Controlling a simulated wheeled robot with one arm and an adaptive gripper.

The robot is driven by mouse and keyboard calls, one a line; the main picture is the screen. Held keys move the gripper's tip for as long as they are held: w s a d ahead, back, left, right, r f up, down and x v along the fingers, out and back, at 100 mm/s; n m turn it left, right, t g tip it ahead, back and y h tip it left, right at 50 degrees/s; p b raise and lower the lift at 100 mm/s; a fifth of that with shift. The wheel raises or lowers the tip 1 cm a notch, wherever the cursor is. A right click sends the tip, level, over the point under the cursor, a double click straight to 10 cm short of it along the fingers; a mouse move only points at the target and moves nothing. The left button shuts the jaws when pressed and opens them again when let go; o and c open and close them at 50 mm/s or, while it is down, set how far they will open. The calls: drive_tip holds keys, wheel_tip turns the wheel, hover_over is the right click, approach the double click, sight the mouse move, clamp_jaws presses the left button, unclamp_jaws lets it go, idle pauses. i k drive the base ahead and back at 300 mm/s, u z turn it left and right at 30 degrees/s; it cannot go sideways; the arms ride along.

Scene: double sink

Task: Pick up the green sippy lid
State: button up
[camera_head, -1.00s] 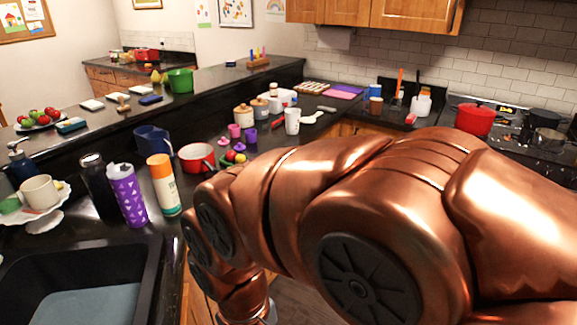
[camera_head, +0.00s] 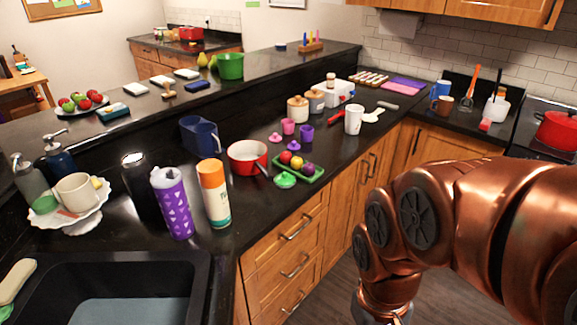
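The green sippy lid (camera_head: 285,180) is a small green lid with a knob on top. It lies on the black counter beside the near left end of a green tray (camera_head: 318,172) and to the right of the red pot. My copper arm fills the lower right and bends down past the bottom edge, over the floor in front of the drawers. My gripper is out of the frame, so its fingers are hidden. The arm is apart from the lid.
A red pot (camera_head: 247,157), an orange-capped bottle (camera_head: 214,193) and a purple tumbler (camera_head: 172,202) stand left of the lid. A pink lid (camera_head: 275,138) and small cups sit behind. The sink (camera_head: 185,285) is at the lower left. Open floor lies before the drawers.

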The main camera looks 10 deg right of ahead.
sight(284, 179)
drive_tip(key=z, duration=1.25)
drive_tip(key=i, duration=1.65)
drive_tip(key=u, duration=3.75)
